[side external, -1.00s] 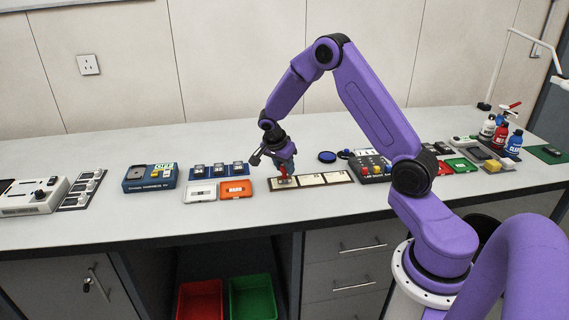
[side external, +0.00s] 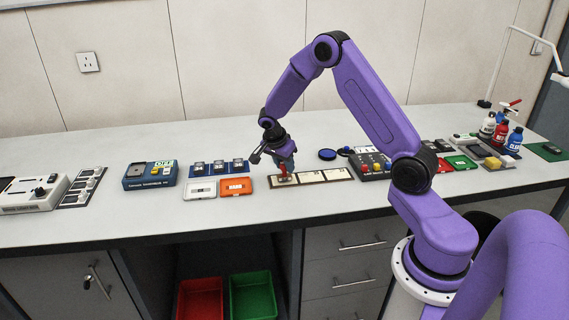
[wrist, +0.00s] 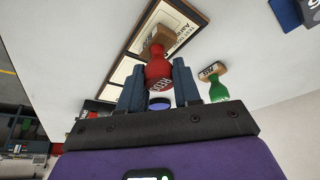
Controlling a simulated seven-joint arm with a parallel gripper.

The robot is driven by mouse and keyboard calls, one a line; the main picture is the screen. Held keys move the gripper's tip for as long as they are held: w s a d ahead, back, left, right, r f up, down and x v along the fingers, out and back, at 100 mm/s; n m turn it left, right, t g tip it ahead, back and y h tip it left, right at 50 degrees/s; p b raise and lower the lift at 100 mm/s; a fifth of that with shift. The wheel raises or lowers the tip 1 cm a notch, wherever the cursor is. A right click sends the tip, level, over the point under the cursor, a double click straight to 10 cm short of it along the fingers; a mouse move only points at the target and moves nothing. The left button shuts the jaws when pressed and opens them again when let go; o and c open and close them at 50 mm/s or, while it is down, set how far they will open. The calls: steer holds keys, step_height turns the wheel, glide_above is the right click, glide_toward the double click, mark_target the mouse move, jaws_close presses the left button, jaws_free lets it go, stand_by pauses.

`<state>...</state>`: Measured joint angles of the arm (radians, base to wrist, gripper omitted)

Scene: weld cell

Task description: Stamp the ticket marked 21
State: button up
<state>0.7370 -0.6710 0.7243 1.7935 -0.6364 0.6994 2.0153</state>
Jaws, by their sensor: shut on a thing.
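My gripper (side external: 284,165) is shut on a red stamp (wrist: 157,72) with a wooden base. The stamp is over the leftmost panel of a dark-framed ticket strip (side external: 297,183) with three pale tickets. In the wrist view the wooden base covers part of a printed ticket (wrist: 180,31); I cannot tell whether it touches. I cannot read the number 21 on any ticket. A green stamp (wrist: 218,90) with a wooden base stands to the right in the wrist view. A round blue pad (side external: 327,155) lies behind the strip in the side view.
An orange tray (side external: 236,187) and a white tray (side external: 201,189) lie left of the strip, with a blue rack (side external: 218,168) behind. A box with coloured buttons (side external: 374,167) stands right of the strip. The bench behind my gripper is clear.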

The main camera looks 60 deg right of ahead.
steer(key=shift+f, duration=0.4)
stand_by(0.8)
steer(key=shift+r, duration=0.1)
steer(key=shift+r, duration=3.45)
